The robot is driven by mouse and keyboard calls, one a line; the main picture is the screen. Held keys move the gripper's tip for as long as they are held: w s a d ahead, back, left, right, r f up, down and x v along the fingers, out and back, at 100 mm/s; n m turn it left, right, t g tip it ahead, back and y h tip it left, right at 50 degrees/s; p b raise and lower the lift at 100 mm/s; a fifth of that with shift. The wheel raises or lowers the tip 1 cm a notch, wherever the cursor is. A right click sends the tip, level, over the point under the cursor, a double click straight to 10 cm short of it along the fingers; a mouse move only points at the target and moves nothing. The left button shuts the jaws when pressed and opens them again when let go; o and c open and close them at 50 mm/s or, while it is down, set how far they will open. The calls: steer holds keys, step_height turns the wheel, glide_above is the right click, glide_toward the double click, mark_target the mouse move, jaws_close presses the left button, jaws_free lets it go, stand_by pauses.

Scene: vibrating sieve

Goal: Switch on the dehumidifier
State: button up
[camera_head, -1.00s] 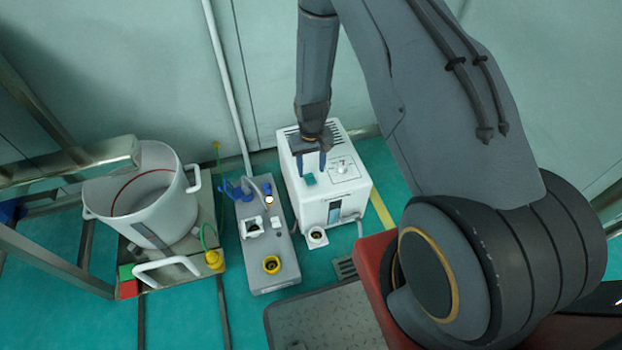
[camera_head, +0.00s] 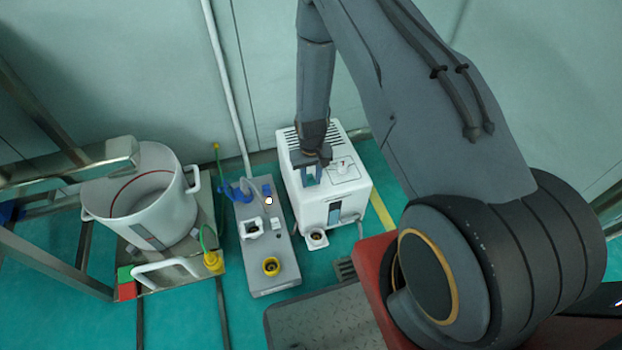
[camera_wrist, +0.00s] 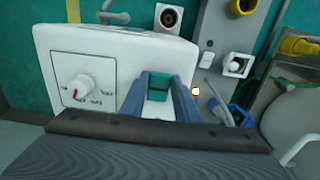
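The dehumidifier is a white box (camera_head: 345,195) with a slotted top, standing by the wall; its top also shows in the wrist view (camera_wrist: 105,45). It carries a white dial with a red pointer (camera_wrist: 80,87) on a marked plate, and a teal rocker or button (camera_wrist: 157,88). My gripper (camera_head: 310,179) points down at the teal part. In the wrist view its two fingers (camera_wrist: 160,78) are apart, one on each side of that part. I cannot tell whether they touch it. In the head view the gripper largely hides the teal part.
A grey unit (camera_head: 285,265) with a yellow-ringed port stands close left of the dehumidifier. Farther left is a white bucket (camera_head: 175,215) on a metal stand. A small white outlet (camera_head: 316,240) sits at the dehumidifier's front. The wall is close behind.

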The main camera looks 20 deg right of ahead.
mark_target(312, 184)
steer(key=shift+s+t+p, duration=0.2)
steer(key=shift+t+p, duration=0.4)
steer(key=shift+p, duration=0.1)
steer(key=shift+f, duration=0.1)
steer(key=o, duration=1)
steer(key=shift+o, duration=0.2)
steer(key=shift+s+r+p, duration=0.2)
steer(key=shift+r, duration=1.75)
steer(key=shift+s+r+p, duration=0.15)
steer(key=shift+s+r, duration=0.05)
steer(key=shift+r, duration=1.75)
